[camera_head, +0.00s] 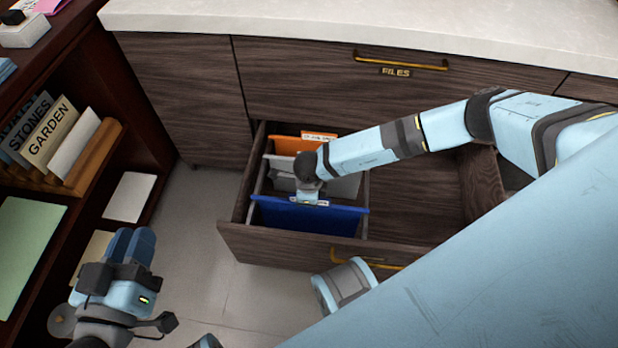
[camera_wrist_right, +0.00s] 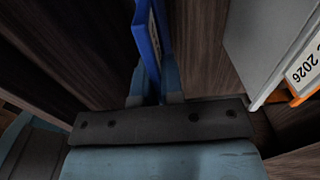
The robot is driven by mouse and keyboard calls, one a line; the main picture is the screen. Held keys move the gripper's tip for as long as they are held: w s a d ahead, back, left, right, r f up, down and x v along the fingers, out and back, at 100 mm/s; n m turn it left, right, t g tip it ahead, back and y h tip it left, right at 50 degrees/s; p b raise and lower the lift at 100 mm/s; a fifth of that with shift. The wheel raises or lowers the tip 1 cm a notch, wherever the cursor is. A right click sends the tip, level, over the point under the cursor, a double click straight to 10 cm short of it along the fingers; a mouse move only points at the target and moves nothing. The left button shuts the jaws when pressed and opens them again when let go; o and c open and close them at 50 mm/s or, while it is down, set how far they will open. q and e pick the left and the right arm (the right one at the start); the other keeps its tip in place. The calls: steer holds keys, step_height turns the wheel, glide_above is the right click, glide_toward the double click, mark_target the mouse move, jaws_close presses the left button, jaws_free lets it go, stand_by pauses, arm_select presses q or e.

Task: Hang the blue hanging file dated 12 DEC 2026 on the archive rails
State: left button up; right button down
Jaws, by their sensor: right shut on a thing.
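The blue hanging file (camera_head: 300,219) is upright in the front part of the open drawer, in the head view. Its ends are close to the archive rails (camera_head: 365,199); I cannot tell whether they rest on them. My right gripper (camera_head: 308,193) is shut on its top edge. In the right wrist view, the blue file (camera_wrist_right: 146,42) stands between the fingertips of the right gripper (camera_wrist_right: 154,94). A pale label shows on it, but its date is unreadable. My left gripper (camera_head: 131,245) is empty at lower left, its fingers together, away from the drawer.
Behind the blue file hang a grey file (camera_head: 283,180) and an orange file (camera_head: 286,144); a label ending in 2026 (camera_wrist_right: 302,67) shows in the wrist view. The drawer's right side (camera_head: 415,228) looks empty. A bookshelf (camera_head: 155,140) stands at left.

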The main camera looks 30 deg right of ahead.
arm_select(q)
steer(key=shift+f, duration=0.4)
arm_select(e)
steer(key=shift+f, duration=0.65)
steer(key=shift+f, duration=0.2)
steer(key=c, duration=1.2)
jaws_free()
steer(key=shift+c, duration=0.2)
arm_select(q)
steer(key=shift+f, duration=0.1)
arm_select(e)
steer(key=shift+r, duration=0.15)
